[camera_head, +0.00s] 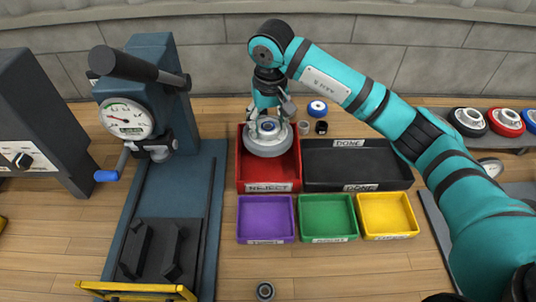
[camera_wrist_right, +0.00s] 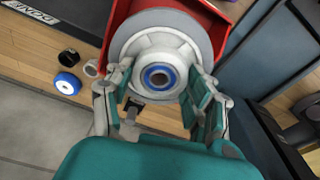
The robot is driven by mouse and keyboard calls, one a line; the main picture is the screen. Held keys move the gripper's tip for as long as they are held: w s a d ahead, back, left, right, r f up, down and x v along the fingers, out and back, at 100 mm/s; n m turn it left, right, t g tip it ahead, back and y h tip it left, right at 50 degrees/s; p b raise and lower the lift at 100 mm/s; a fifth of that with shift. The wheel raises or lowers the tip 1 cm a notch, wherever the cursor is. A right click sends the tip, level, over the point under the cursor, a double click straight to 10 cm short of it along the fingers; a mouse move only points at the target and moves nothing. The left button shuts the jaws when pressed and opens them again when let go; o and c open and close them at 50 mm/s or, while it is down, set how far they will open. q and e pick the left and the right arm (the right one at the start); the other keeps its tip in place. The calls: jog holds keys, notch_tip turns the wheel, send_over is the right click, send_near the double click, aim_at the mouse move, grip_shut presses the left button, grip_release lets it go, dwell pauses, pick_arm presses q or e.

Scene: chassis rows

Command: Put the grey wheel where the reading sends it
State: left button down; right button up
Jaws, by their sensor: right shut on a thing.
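The grey wheel (camera_head: 268,143) has a pale hub with a blue ring at its centre. My right gripper (camera_head: 268,112) is shut on its hub and holds it over the back part of the red tray labelled REJECT (camera_head: 268,173). In the right wrist view the grey wheel (camera_wrist_right: 163,35) sits between the fingers of my right gripper (camera_wrist_right: 160,88), with the red tray's wall behind it. I cannot tell whether the wheel touches the tray floor. A gauge (camera_head: 127,118) with a white dial stands on the blue machine at left. My left gripper is not in view.
The black DONE tray (camera_head: 355,165) is right of the red tray and looks empty. Purple (camera_head: 266,218), green (camera_head: 327,217) and yellow (camera_head: 388,214) trays stand in front. A small blue-and-white wheel (camera_head: 317,107) lies behind. Several wheels stand on a shelf at right.

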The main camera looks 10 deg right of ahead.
notch_tip(320, 180, down, 11)
jog(key=shift+p, duration=0.95)
jog(key=shift+f, duration=0.15)
jog(key=shift+f, duration=0.1)
jog(key=o, duration=1.5)
